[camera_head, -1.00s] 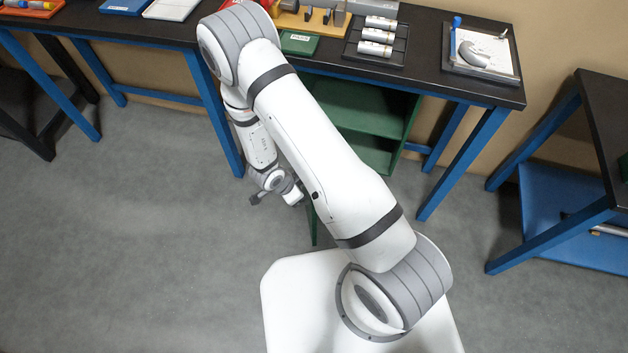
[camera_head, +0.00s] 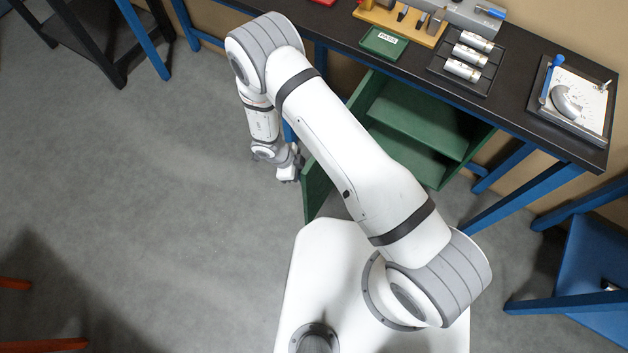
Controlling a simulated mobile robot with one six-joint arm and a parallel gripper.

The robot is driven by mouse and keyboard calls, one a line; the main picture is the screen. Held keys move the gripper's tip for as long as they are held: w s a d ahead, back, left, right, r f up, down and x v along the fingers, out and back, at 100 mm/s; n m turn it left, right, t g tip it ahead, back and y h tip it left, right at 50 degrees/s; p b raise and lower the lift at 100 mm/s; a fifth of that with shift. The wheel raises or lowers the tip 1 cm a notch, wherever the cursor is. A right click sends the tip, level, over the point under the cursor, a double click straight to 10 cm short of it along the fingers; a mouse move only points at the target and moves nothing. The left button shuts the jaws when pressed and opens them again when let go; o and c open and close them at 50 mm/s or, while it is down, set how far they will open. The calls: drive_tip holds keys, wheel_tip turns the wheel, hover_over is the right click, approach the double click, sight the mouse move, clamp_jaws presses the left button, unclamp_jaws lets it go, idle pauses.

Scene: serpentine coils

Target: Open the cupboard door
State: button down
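The green cupboard (camera_head: 421,125) stands under the black-topped workbench, with its shelves showing and its inside looking empty. Its green door (camera_head: 317,187) stands open, swung out toward my base on the left side of the cupboard; my arm hides part of it and the hinge side. My gripper (camera_head: 289,175) is low, just left of the door's outer part, and looks close to it. Whether it touches the door cannot be seen. The fingers are small and mostly hidden, so their opening does not show.
The workbench (camera_head: 520,101) carries a green box, a tray of white cylinders (camera_head: 462,70) and a clipboard-like tray (camera_head: 575,100). Its blue legs stand right of the cupboard. A blue-framed table (camera_head: 590,255) is at the right. The grey floor at left is clear.

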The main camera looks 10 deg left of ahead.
drive_tip(key=shift+w+a, duration=0.25)
drive_tip(key=shift+a, duration=0.3)
drive_tip(key=shift+w+a, duration=0.25)
drive_tip(key=shift+a, duration=0.25)
drive_tip(key=c, duration=1.6)
unclamp_jaws()
drive_tip(key=shift+s, duration=0.15)
drive_tip(key=shift+o, duration=0.6)
drive_tip(key=shift+r, duration=0.1)
